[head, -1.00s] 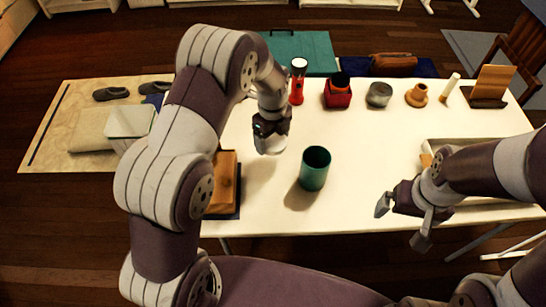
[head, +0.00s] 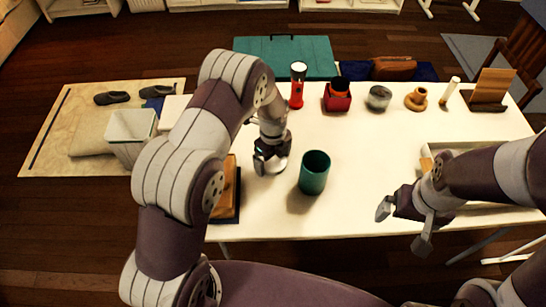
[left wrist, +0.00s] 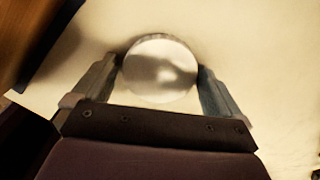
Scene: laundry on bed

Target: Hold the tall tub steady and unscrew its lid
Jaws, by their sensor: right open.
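The tall green tub (head: 314,173) stands upright on the white table, its top open and its inside dark. My left gripper (head: 270,153) is just left of the tub and points down. It is shut on a pale, round, shiny lid (head: 278,166), low over the table; whether the lid touches the table is unclear. In the left wrist view the lid (left wrist: 160,68) sits between the two fingertips. My right gripper (head: 408,220) is open and empty at the table's front, right of the tub and apart from it.
A wooden block (head: 225,190) on a dark base lies left, partly behind my left arm. A red flashlight (head: 298,86), a red box (head: 338,97), a grey jar (head: 378,98) and a wooden piece (head: 416,98) line the back. A pale tray (head: 430,152) is at right.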

